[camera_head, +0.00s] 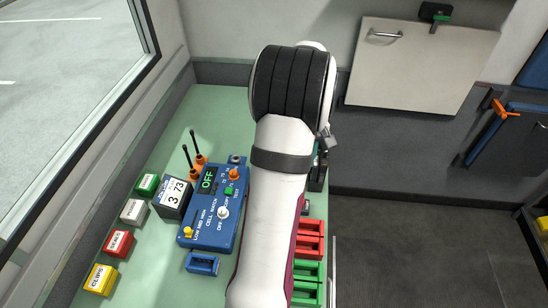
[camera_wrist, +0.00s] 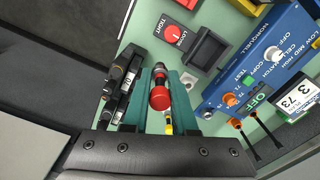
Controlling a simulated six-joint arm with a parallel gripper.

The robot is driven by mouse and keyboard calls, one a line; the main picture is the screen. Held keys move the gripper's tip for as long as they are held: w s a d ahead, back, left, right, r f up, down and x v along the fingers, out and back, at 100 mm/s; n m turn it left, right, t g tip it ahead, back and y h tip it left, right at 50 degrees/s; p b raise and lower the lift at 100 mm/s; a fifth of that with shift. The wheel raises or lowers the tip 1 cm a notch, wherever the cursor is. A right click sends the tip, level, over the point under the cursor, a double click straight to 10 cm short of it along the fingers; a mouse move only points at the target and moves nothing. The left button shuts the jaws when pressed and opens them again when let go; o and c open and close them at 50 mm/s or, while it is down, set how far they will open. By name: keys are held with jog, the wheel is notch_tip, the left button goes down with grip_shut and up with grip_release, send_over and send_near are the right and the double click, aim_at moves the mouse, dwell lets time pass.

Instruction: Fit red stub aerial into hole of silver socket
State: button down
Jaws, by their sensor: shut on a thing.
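My gripper (camera_wrist: 159,82) has its two teal fingers closed on a red stub aerial (camera_wrist: 159,97), whose round red end faces the wrist camera. A small light-grey square piece (camera_wrist: 188,80) lies to the right of the fingers, apart from the aerial. Another small grey fitting (camera_wrist: 207,115) stands by the edge of the blue box, and seems to show in the head view (camera_head: 236,160). I cannot tell surely which is the silver socket. In the head view my arm hides the gripper and the aerial.
The blue box (camera_head: 211,208) with knobs stands mid-bench, with black whip aerials in orange sockets (camera_head: 198,165) at its back. Black modules (camera_wrist: 122,88) stand left of the fingers. A dark block (camera_wrist: 207,49) and a red TIGHT/LOOSE panel (camera_wrist: 173,33) lie beyond.

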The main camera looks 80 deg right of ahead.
jog(key=w+d+f+n, duration=0.2)
jog(key=w+d+n, duration=0.1)
jog(key=w+d, duration=0.55)
jog(key=n, duration=0.3)
send_over(236, 161)
notch_tip(236, 161, down, 2)
jog(key=shift+w+d+f, duration=0.1)
jog(key=shift+d+f, duration=0.1)
jog(key=shift+f, duration=0.9)
jog(key=shift+w+d+f, duration=0.1)
jog(key=shift+d+f, duration=0.1)
jog(key=shift+f, duration=0.9)
jog(key=shift+f, duration=1.05)
jog(key=shift+c, duration=1.5)
grip_release()
jog(key=shift+r, duration=0.1)
